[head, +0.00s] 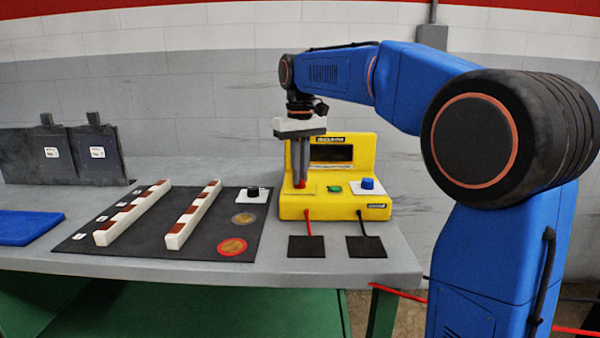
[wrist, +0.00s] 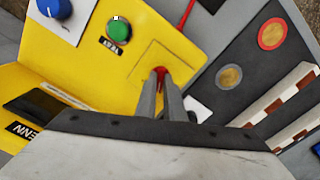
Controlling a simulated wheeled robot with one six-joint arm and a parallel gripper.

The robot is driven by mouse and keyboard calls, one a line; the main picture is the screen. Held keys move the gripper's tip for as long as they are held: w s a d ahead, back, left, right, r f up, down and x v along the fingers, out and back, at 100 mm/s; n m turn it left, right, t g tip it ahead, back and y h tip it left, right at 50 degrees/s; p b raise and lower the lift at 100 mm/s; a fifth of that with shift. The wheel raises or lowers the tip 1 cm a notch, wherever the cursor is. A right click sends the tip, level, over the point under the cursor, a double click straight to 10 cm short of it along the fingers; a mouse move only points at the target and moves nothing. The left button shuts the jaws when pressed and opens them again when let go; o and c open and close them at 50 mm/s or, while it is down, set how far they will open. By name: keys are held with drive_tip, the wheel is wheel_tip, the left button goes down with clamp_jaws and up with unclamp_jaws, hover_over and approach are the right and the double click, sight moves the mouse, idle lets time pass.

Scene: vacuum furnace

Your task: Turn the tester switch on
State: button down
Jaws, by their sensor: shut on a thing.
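The yellow tester (head: 345,205) stands on the grey table, with a dark display in its upright back. Its red switch (head: 300,184) is at the left of its lower deck and also shows in the wrist view (wrist: 160,71), mostly hidden by the fingers. My gripper (head: 299,182) points down over it, and its fingers are shut on the red switch. In the wrist view the fingertips (wrist: 162,82) meet at the switch. Whether the switch is on or off cannot be told. A green button (head: 334,189) and a blue knob (head: 367,183) sit to the right on the deck.
A black mat (head: 140,255) left of the tester holds two white-and-brown bars (head: 195,215), a black knob on a white plate (head: 254,194) and two round discs. Two black pads (head: 306,246) lie in front, joined by cables. Dark panels (head: 100,153) stand at the back left.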

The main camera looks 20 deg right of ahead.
drive_tip(key=m, duration=1.1)
drive_tip(key=shift+m, duration=0.3)
idle(0.3)
drive_tip(key=c, duration=1.9)
unclamp_jaws()
drive_tip(key=shift+o, duration=0.2)
drive_tip(key=shift+r, duration=0.1)
wheel_tip(320, 180, up, 17)
